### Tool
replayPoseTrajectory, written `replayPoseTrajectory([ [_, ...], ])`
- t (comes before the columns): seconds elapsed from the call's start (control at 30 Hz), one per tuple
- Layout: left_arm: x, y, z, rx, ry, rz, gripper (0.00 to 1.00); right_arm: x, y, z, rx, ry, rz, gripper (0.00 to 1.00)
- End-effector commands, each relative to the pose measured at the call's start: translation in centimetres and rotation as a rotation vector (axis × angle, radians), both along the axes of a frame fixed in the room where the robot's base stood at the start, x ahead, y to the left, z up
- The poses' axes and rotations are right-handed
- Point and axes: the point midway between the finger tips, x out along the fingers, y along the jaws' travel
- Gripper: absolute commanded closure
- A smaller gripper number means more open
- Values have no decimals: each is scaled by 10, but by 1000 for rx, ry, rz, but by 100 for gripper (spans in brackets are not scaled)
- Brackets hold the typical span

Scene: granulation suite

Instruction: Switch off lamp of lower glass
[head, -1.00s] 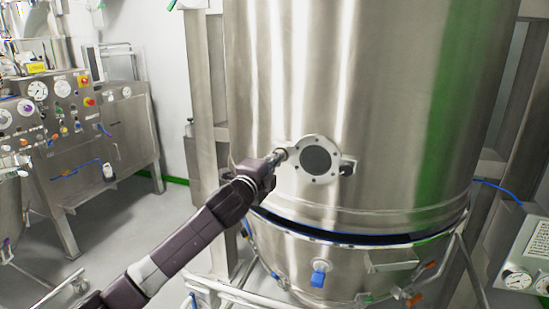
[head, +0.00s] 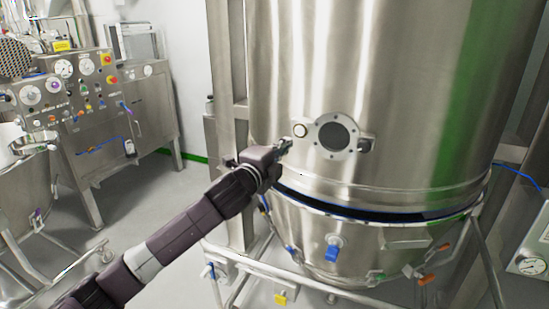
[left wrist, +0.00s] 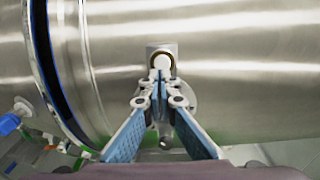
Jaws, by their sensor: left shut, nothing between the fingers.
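The lower glass (head: 337,136) is a dark round window in a bolted steel flange on the big vessel's wall. Its lamp (head: 301,130) is a small round fitting with a pale face at the flange's left side; whether it is lit I cannot tell. My left gripper (head: 285,145) is shut and empty, just below and left of the lamp. In the left wrist view the closed blue-padded fingers (left wrist: 160,84) point at the lamp fitting (left wrist: 161,53) and overlap its lower edge; contact is unclear. The fingers mostly hide the glass there. My right gripper is out of view.
The steel vessel (head: 380,60) fills the middle and right. A blue-handled valve (head: 333,253) and piping sit below its dark seam. A control cabinet (head: 110,120) with gauges and buttons stands at the left. Grey floor (head: 165,205) is open between them.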

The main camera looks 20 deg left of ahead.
Motion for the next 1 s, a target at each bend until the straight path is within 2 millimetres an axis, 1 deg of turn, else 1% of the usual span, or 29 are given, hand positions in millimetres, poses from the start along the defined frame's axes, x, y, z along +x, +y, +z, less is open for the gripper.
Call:
replayPoseTrajectory([
  [0.03, -9, 1, -2, 2, -1, -1, 100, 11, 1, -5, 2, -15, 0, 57],
  [0.1, -20, 2, -3, 2, -1, -2, 100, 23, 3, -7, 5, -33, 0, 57],
  [0.17, -29, 3, -2, 3, -1, -2, 100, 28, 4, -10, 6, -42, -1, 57],
  [0.27, -42, 4, -2, 2, -1, -1, 100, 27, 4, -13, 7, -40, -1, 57],
  [0.4, -54, 5, -1, 2, 0, -1, 100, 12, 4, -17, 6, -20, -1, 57],
  [0.5, -58, 6, 0, 1, 0, -1, 100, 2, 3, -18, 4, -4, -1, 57],
  [0.57, -59, 6, 0, 1, 0, -1, 100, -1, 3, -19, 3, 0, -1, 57],
  [1.0, -59, 6, 1, 0, 0, -1, 100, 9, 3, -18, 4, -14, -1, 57],
])
